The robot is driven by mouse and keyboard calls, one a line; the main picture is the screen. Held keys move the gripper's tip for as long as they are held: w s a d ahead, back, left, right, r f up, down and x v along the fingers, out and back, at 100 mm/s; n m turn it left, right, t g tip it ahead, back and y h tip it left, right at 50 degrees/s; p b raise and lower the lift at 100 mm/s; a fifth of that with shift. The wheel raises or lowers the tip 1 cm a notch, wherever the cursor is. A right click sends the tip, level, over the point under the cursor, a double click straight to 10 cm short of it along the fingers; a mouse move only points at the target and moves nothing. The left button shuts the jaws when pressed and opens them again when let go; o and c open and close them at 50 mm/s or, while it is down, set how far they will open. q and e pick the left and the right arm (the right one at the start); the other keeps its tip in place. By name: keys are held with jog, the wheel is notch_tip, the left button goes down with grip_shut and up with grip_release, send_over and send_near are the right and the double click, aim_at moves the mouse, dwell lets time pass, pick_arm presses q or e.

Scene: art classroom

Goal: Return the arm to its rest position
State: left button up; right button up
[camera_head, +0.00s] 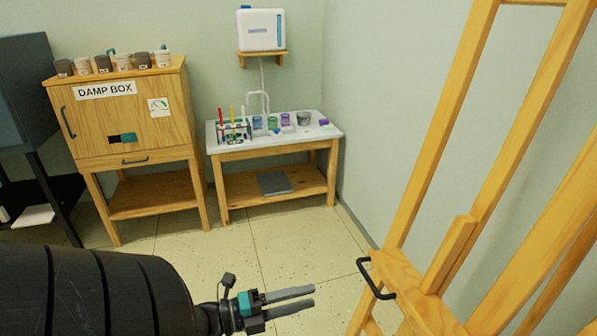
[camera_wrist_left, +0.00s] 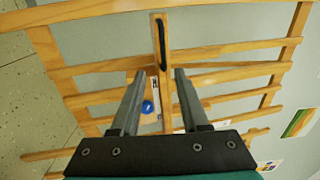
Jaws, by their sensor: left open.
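My left arm comes in from the lower left in the head view. Its gripper (camera_head: 312,296) points right, with two grey fingers apart and nothing between them. In the left wrist view the same gripper (camera_wrist_left: 158,74) shows both fingers spread. Beyond them is a wooden easel (camera_wrist_left: 90,68) with a black handle (camera_wrist_left: 162,42). The easel (camera_head: 440,135) stands on the right in the head view, and its black handle (camera_head: 376,280) is to the right of the fingertips, apart from them. My right gripper is in neither view.
A wooden damp box cabinet (camera_head: 128,120) with several jars on top stands at the back left. A sink table (camera_head: 272,133) holds cups and a tool rack. A blue round thing (camera_wrist_left: 147,107) shows beyond the fingers. Tiled floor (camera_head: 270,248) is clear in the middle.

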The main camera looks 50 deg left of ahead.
pick_arm(q)
jog(key=shift+s, duration=0.25)
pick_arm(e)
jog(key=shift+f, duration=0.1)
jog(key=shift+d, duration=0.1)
pick_arm(q)
jog(key=s+f+n+g+y+p, duration=0.2)
jog(key=s+f+n+g+y, duration=0.15)
jog(key=f+n, duration=0.55)
jog(key=s+f+n+g+y+p, duration=0.25)
jog(key=f+n+y, duration=0.2)
jog(key=f, duration=0.85)
jog(key=s+d+f+n+g+p, duration=0.1)
jog(key=s+d+f+n+g, duration=0.5)
jog(key=s, duration=0.7)
jog(key=d+f+g, duration=0.2)
jog(key=d+f, duration=0.2)
jog(key=shift+s+d+n+h+p, duration=0.15)
jog(key=shift+d+n+h+p, duration=0.1)
jog(key=shift+n+h+p, duration=0.1)
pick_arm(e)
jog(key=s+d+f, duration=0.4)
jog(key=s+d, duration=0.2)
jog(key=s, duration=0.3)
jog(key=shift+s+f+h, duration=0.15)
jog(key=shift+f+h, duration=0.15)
